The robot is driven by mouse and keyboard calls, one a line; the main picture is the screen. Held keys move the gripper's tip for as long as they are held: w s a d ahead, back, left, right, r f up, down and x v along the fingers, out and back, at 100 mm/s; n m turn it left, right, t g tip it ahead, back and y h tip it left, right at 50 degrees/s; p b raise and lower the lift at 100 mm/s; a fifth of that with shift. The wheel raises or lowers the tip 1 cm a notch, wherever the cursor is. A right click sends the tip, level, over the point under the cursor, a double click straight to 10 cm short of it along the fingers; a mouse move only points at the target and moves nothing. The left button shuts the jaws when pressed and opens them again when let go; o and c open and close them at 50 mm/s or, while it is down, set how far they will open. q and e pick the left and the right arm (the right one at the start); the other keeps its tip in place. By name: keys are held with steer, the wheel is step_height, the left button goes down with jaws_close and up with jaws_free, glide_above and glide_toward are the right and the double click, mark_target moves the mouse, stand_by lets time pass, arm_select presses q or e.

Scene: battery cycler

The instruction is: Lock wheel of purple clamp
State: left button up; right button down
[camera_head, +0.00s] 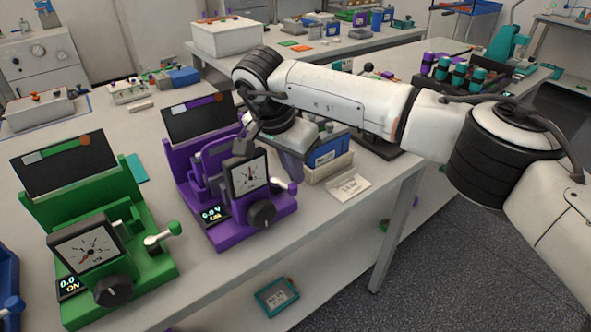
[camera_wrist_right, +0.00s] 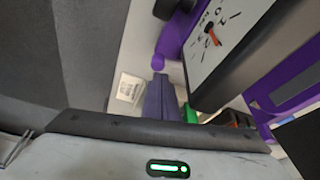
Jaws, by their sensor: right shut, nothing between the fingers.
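The purple clamp (camera_head: 228,205) stands on the table, with a dark display panel, a tilted dial, a black knob (camera_head: 262,213) and a side lever with a white rod and purple end (camera_head: 292,188). My right gripper (camera_head: 292,176) points down just behind the lever, fingers shut and empty, partly hidden by my wrist. In the right wrist view the shut fingers (camera_wrist_right: 160,78) end close to the round purple lever end (camera_wrist_right: 158,62); whether they touch I cannot tell. The dial (camera_wrist_right: 222,42) is beside them. My left gripper is out of view.
A green clamp (camera_head: 115,245) stands left of the purple one. A blue-fronted box (camera_head: 330,148) and a label card (camera_head: 348,187) are right of my gripper. The table's front edge is close. A small teal-framed label (camera_head: 277,297) shows below the tabletop.

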step_height(320, 180, up, 10)
steer(key=shift+d+f+b, duration=0.25)
steer(key=shift+d+b, duration=0.1)
steer(key=shift+f, duration=0.1)
stand_by(0.4)
